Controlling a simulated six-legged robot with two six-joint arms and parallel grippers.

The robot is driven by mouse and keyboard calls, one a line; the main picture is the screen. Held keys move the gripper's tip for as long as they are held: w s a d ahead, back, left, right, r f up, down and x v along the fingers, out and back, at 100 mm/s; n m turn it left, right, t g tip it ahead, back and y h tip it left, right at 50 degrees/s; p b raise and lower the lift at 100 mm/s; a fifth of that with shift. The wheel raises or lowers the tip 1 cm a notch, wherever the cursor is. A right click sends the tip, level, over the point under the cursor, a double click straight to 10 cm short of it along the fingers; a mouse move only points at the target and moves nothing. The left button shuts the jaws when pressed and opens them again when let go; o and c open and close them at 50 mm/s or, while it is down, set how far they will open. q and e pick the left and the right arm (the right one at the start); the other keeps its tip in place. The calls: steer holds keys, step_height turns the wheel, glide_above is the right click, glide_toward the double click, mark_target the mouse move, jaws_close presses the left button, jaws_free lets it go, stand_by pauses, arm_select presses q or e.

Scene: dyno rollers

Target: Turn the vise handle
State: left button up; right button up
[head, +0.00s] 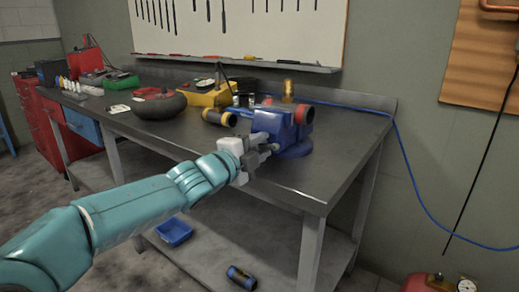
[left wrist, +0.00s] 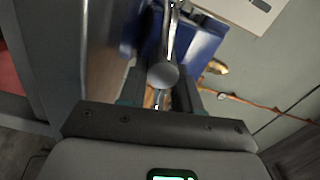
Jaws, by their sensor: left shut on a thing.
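A blue vise (head: 290,138) is mounted at the near right part of the workbench. Its metal handle (left wrist: 163,74) shows in the left wrist view as a silver bar with a round knob end, in front of the blue vise body (left wrist: 204,42). My left gripper (head: 264,151) reaches the front of the vise and is shut on the handle, with dark fingers on either side of it in the left wrist view (left wrist: 158,98). In the head view the gripper hides much of the handle. My right gripper is not in view.
The metal workbench (head: 305,181) holds a dark round object (head: 158,106), a yellow tool case (head: 212,95) and a yellow-black cylinder (head: 219,118) left of the vise. A blue hose (head: 405,165) hangs at the right. The bench's front right corner is clear.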

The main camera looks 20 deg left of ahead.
arm_select(q)
steer(key=shift+a, duration=0.1)
stand_by(0.3)
steer(key=o, duration=1)
steer(key=shift+f, duration=0.1)
steer(key=shift+p+v, duration=0.75)
steer(key=shift+v, duration=7.45)
